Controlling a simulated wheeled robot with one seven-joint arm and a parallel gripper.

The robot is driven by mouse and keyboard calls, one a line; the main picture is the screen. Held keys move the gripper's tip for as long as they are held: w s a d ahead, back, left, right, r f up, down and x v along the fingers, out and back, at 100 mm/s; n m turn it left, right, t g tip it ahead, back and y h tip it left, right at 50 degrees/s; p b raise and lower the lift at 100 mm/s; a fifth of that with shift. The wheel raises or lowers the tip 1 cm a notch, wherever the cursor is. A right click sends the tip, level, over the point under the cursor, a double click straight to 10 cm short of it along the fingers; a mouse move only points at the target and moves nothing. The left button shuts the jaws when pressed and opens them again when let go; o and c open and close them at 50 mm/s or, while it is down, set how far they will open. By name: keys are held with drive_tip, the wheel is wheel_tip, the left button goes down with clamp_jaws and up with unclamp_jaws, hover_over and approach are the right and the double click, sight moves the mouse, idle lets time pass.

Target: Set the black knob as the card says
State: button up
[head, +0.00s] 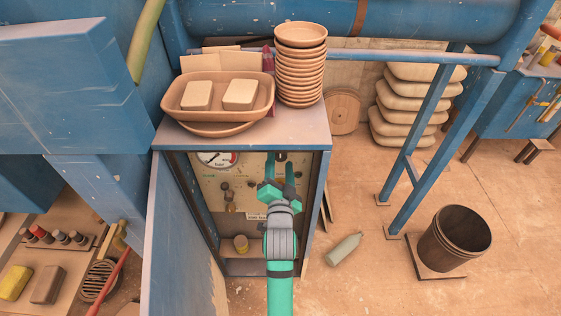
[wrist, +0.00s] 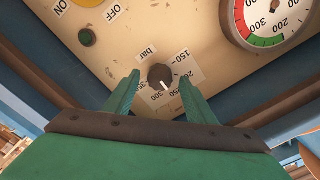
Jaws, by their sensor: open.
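The black knob (wrist: 158,75) is on the cabinet's panel, with a white pointer mark. Around it are printed numbers from 150 to 350 and the word "bar". In the wrist view the mark points down and slightly right, apparently between 250 and 300. My gripper (wrist: 160,83) is open, with one green finger on each side of the knob; I cannot tell whether either touches it. In the head view my gripper (head: 280,182) reaches into the open cabinet. A small white label (head: 258,216) is low on the panel, too small to read; I cannot tell if it is the card.
The cabinet door (head: 178,235) stands open at left. Stacked bowls (head: 300,70) and a tray (head: 218,116) stand on top. A bottle (head: 344,249) and a bucket (head: 455,238) are on the floor at right.

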drive_tip(key=s, duration=0.9)
drive_tip(key=shift+s, duration=0.3)
drive_tip(key=s+f+n+g, duration=0.1)
drive_tip(key=s+f+n, duration=0.1)
drive_tip(key=s+f, duration=0.6)
drive_tip(key=s+f+n, duration=0.3)
drive_tip(key=s, duration=0.8)
drive_tip(key=s+n+g, duration=0.1)
drive_tip(key=s+n, duration=0.3)
drive_tip(key=s, duration=1.3)
drive_tip(key=shift+s+g, duration=0.3)
drive_tip(key=shift+s, duration=0.1)
